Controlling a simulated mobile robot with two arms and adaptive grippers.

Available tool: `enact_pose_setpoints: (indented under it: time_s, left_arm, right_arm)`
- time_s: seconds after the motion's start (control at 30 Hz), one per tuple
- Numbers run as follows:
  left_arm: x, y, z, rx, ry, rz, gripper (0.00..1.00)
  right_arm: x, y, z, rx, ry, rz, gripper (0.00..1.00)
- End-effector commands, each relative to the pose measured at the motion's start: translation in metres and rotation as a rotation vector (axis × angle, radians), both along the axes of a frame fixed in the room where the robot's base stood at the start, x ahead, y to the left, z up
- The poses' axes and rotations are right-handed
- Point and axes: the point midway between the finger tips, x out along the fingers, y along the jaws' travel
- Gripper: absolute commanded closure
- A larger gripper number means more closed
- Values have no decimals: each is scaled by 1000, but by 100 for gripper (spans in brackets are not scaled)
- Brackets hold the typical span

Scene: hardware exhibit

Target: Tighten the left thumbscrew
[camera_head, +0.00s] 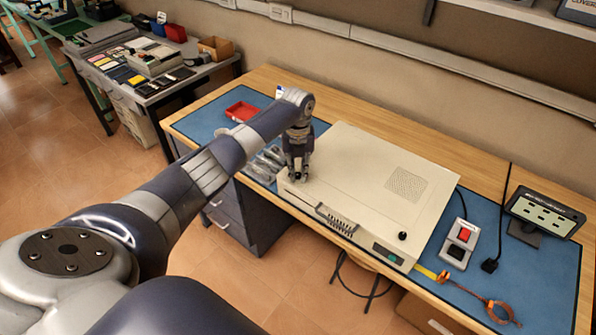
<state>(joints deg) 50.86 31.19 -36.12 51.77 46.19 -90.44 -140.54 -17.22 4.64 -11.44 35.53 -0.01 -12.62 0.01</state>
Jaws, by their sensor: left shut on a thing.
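A cream metal case (357,165) lies flat on the blue mat of the workbench. It has a vent grille on top, a black knob at its front right and a handle on its front edge. My left gripper (297,178) points down at the case's left end, its fingers shut at the top surface near the edge. The left thumbscrew is not clearly visible; the fingers cover the spot where they are shut. My right gripper is not in view.
A red tray (242,111) and clear bags (266,163) lie left of the case. A switch box (459,243) with a red button, a black display stand (543,213) and an orange strap (500,311) are on the right. A cluttered side table (150,92) stands back left.

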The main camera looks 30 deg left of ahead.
Motion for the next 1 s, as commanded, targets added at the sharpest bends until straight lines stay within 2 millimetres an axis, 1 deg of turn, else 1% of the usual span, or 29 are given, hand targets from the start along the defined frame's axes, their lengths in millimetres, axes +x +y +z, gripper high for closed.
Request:
enact_pose_setpoints:
  time_s: [0.03, 0.57, 0.6, 0.67, 0.7, 1.0]
  left_arm:
    - [3, 1, 3, 2, -10, -10, 100]
    - [3, 1, 3, 3, -10, -34, 100]
    - [3, 1, 3, 3, -10, -34, 80]
    - [3, 1, 3, 3, -9, -33, 67]
    - [2, 1, 2, 2, -8, -33, 63]
    - [1, 0, 1, 1, -3, -33, 63]
  right_arm:
    - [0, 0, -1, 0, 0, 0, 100]
    - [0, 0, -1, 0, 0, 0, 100]
    - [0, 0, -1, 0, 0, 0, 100]
    - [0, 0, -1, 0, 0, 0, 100]
    - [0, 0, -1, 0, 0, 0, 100]
    - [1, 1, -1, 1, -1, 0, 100]
